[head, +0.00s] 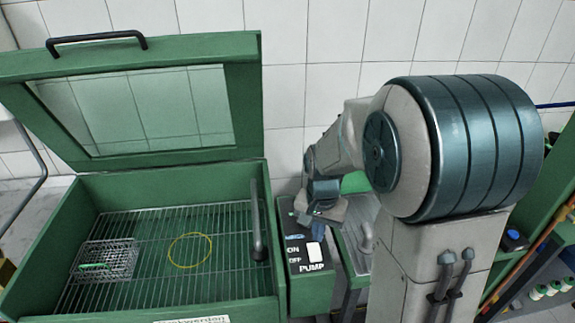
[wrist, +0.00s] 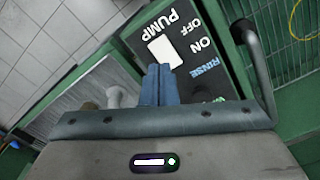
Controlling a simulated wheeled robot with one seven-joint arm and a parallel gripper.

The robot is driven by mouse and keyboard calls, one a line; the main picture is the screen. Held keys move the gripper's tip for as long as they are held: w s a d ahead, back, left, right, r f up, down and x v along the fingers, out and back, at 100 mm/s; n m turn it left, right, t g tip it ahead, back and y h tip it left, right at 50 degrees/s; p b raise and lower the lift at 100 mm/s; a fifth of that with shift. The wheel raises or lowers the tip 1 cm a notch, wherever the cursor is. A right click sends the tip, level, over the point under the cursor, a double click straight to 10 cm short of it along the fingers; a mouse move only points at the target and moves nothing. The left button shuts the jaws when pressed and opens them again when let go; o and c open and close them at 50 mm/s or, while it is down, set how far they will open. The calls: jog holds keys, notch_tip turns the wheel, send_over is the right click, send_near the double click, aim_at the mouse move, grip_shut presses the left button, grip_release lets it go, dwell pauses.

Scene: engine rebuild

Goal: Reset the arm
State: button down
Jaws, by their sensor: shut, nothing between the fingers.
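My gripper (wrist: 158,85) is shut and empty in the wrist view, its two blue fingers together. It is over the black pump panel (wrist: 215,80), which carries a white rocker switch (wrist: 166,52) and the words PUMP, ON, OFF and RINSE. The fingertips show close beside the switch; I cannot tell whether they touch it. In the head view my gripper (head: 318,222) is low above the same panel (head: 296,258), and the switch (head: 316,253) shows just below it. My arm hides part of the area behind and right of the panel.
A green wash cabinet (head: 170,172) stands left, its windowed lid (head: 245,95) raised. Inside are a wire rack (head: 150,270), a small mesh basket (head: 108,262) and a yellow ring (head: 190,250). A grey pipe (head: 256,220) stands at its right side. Green shelving (head: 545,190) is far right.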

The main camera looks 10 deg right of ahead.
jog(key=s+r+n+t, duration=0.3)
jog(key=s+r+n, duration=0.3)
jog(key=s+r, duration=0.5)
jog(key=s, duration=0.3)
jog(key=shift+s+t, duration=0.2)
jog(key=shift+t, duration=0.2)
jog(key=shift+d+r, duration=0.1)
